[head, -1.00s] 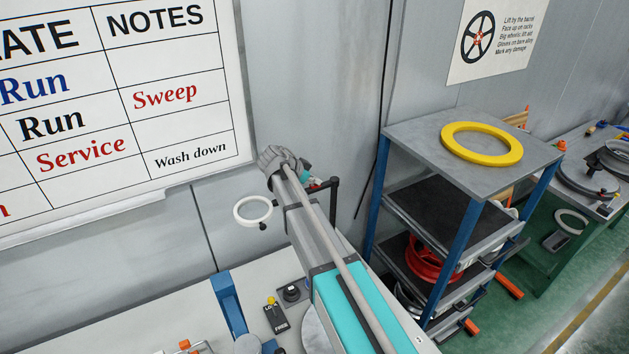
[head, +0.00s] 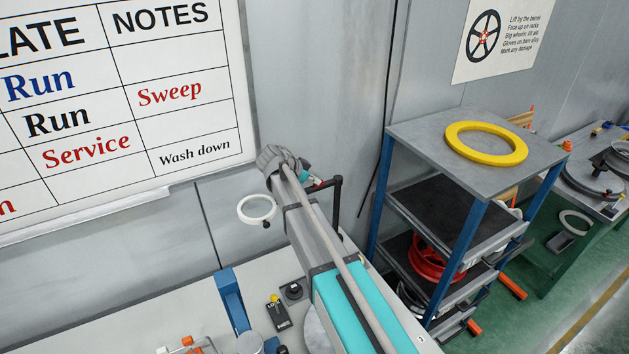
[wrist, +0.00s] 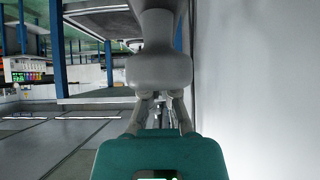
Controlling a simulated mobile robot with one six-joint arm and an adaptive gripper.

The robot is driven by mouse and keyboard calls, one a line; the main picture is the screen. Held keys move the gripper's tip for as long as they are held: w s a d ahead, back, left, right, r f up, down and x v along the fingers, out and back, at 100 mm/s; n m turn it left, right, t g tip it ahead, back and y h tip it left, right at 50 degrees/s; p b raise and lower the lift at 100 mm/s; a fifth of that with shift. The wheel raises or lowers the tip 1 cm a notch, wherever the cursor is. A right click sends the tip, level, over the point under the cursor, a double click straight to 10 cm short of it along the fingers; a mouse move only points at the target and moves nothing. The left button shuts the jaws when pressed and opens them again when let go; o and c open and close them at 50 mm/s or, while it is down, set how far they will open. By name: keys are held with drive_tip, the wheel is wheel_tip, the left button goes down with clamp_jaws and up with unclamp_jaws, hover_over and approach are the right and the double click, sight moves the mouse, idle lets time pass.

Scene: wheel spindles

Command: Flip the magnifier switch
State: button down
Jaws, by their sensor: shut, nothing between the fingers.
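The magnifier (head: 244,218), a white ring with a small dark knob at its lower right, stands out in front of the grey wall. A black bracket (head: 337,195) shows to its right, partly behind my arm. The knob may be its switch, but it is too small to tell its setting. The end of my arm lies just above and right of the ring, with a gap between them in the picture. In the head view my gripper is mostly hidden behind the wrist. In the wrist view my gripper (wrist: 160,118) is shut and empty.
A bench (head: 180,310) below holds a blue post (head: 231,301) and a small black switch box (head: 278,315) with a yellow knob. A blue-legged rack (head: 400,133) with a yellow ring (head: 486,144) on top stands right. A whiteboard (head: 205,130) hangs behind at left.

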drive_tip(key=shift+r, duration=0.1)
wheel_tip(320, 180, up, 4)
drive_tip(key=p, duration=0.4)
drive_tip(key=shift+s+a, duration=0.1)
drive_tip(key=shift+a, duration=0.05)
drive_tip(key=p+v, duration=0.2)
drive_tip(key=v, duration=0.2)
drive_tip(key=p+v, duration=0.3)
drive_tip(key=v, duration=0.1)
drive_tip(key=shift+a, duration=0.4)
drive_tip(key=shift+s+a+r+p, duration=0.35)
drive_tip(key=shift+a+p, duration=0.15)
drive_tip(key=shift+a, duration=0.1)
drive_tip(key=shift+w+d, duration=0.1)
drive_tip(key=shift+d, duration=0.1)
drive_tip(key=shift+w+d+r+h, duration=0.2)
drive_tip(key=shift+w+d+h, duration=0.1)
drive_tip(key=shift+d+h, duration=0.15)
drive_tip(key=shift+d, duration=0.1)
